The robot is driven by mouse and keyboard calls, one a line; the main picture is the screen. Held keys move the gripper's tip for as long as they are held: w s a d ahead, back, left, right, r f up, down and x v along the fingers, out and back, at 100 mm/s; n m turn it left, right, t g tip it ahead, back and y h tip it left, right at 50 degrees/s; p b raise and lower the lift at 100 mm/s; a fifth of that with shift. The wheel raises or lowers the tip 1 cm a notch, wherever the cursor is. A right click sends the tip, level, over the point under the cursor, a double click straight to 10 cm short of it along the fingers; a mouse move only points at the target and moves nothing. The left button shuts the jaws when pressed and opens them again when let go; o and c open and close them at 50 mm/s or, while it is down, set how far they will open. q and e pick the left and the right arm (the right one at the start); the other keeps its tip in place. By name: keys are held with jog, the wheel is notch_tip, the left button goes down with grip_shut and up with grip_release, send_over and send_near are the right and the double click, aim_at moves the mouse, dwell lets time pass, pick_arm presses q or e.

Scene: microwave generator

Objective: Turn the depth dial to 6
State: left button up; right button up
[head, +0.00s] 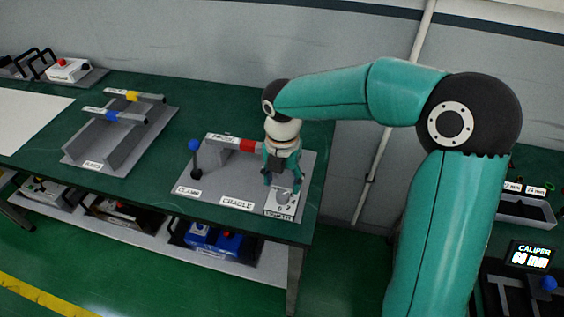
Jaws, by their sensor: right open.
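The depth dial (283,197) is a small grey knob on a white label plate (284,210) at the right front corner of the grey cradle base (236,192). A "6" shows on the plate below the knob; the other marks and the dial's setting are too small to read. My right gripper (281,182) is open and points down directly above the dial, its fingers close to the knob. I cannot tell whether they touch it or stand around it. My left gripper is not in view.
A grey rack (118,140) with yellow-and blue-banded handles stands left. A caliper display (529,257) reading about 60 mm is at the right.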

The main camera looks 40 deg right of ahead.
aim_at(282, 195)
notch_tip(282, 195, up, 7)
dwell(0.3)
jog(key=shift+a, duration=0.1)
dwell(0.4)
